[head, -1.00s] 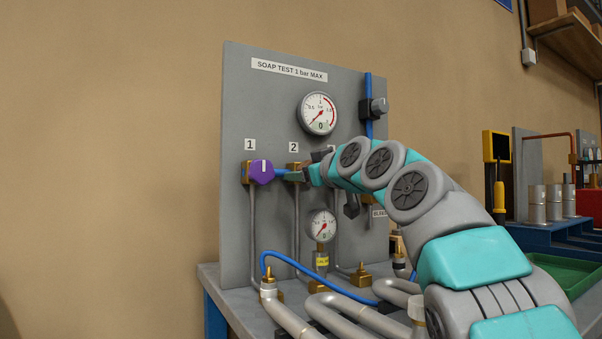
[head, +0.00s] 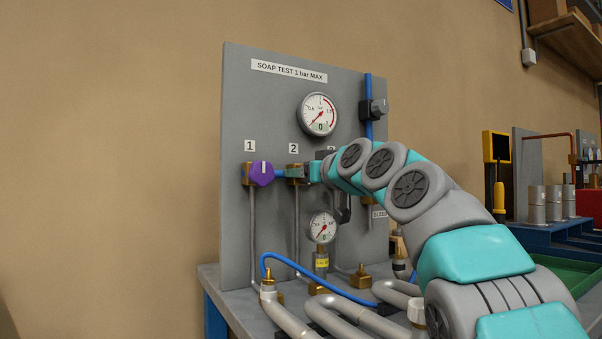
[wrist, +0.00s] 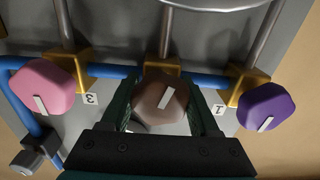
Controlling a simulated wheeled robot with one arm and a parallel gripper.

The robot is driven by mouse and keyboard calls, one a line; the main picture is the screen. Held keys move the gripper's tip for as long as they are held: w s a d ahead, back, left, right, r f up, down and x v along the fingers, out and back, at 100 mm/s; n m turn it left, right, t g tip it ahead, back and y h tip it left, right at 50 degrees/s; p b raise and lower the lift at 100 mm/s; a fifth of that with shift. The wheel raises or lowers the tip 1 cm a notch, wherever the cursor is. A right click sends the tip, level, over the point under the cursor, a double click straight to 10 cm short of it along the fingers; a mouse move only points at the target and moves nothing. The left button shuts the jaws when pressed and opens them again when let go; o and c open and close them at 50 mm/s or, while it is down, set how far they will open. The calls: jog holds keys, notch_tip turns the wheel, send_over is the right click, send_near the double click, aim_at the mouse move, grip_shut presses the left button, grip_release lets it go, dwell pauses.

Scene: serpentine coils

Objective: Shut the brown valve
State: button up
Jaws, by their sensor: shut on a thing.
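The brown valve knob (wrist: 160,103) shows in the wrist view, with a white line on its face that sits at a slant. My gripper (wrist: 162,110) is shut on the brown knob, with one dark green finger on either side of it. In the head view my gripper (head: 299,172) is at the panel below label 2 (head: 293,149), and it hides the brown knob there.
A purple knob (head: 262,173) sits left of my gripper under label 1. A pink knob (wrist: 42,87) is on the other side, near label 3. Gauges (head: 318,114), a blue hose (head: 330,288) and grey coils (head: 345,316) crowd the panel (head: 270,110) and bench.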

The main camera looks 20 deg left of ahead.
jog(key=shift+w+f+m+p, duration=0.15)
jog(key=shift+m+p, duration=1.75)
jog(key=shift+m, duration=6.2)
jog(key=shift+s+f+m+p, duration=0.2)
jog(key=shift+m+p, duration=1.7)
jog(key=shift+m, duration=6.2)
jog(key=shift+f, duration=0.1)
jog(key=o, duration=1.4)
